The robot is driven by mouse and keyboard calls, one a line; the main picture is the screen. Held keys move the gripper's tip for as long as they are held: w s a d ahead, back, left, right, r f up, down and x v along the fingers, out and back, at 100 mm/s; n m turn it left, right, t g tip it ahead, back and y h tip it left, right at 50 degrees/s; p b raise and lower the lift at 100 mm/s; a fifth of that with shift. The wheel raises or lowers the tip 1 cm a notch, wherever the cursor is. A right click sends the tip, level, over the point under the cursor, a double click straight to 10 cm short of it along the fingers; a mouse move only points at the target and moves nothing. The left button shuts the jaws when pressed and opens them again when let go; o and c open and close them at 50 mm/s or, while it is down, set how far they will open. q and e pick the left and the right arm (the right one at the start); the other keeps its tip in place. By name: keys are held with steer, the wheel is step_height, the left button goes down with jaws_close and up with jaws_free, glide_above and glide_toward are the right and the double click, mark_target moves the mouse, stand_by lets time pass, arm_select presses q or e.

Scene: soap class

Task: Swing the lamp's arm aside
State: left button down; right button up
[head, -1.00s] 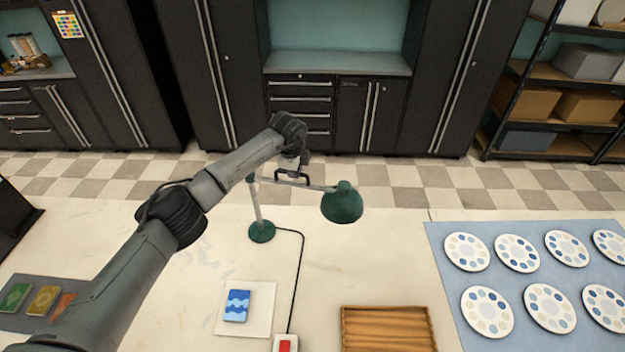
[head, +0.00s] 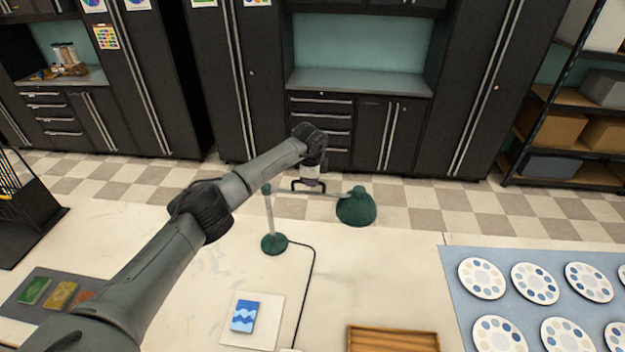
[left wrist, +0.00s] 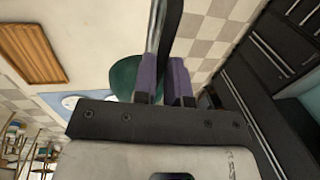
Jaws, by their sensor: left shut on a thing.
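The desk lamp has a green round base (head: 274,244) on the pale table, an upright post (head: 269,218), a thin grey arm (head: 333,195) and a green shade (head: 356,208). The arm runs to the right from the post's top, and the shade hangs near the table's far edge. My left gripper (head: 308,187) is shut on the lamp's arm between post and shade. In the left wrist view, the arm (left wrist: 168,30) passes between the purple finger pads (left wrist: 166,82), with the shade (left wrist: 123,76) partly hidden behind them. My right gripper is out of view.
A blue-white soap pack (head: 243,316) lies on a white sheet in front of the lamp. A dark cord (head: 312,280) runs forward from the base. A wooden tray (head: 393,338) and a blue mat (head: 455,290) with several round palettes lie to the right.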

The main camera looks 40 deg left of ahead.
arm_select(q)
steer(key=c, duration=1.4)
jaws_free()
steer(key=shift+a, duration=0.15)
steer(key=shift+o, duration=1.2)
step_height(320, 180, up, 14)
steer(key=s+d+b, duration=0.1)
steer(key=s+b, duration=0.1)
steer(key=b, duration=0.1)
steer(key=shift+d+f, duration=0.25)
steer(key=shift+d, duration=0.15)
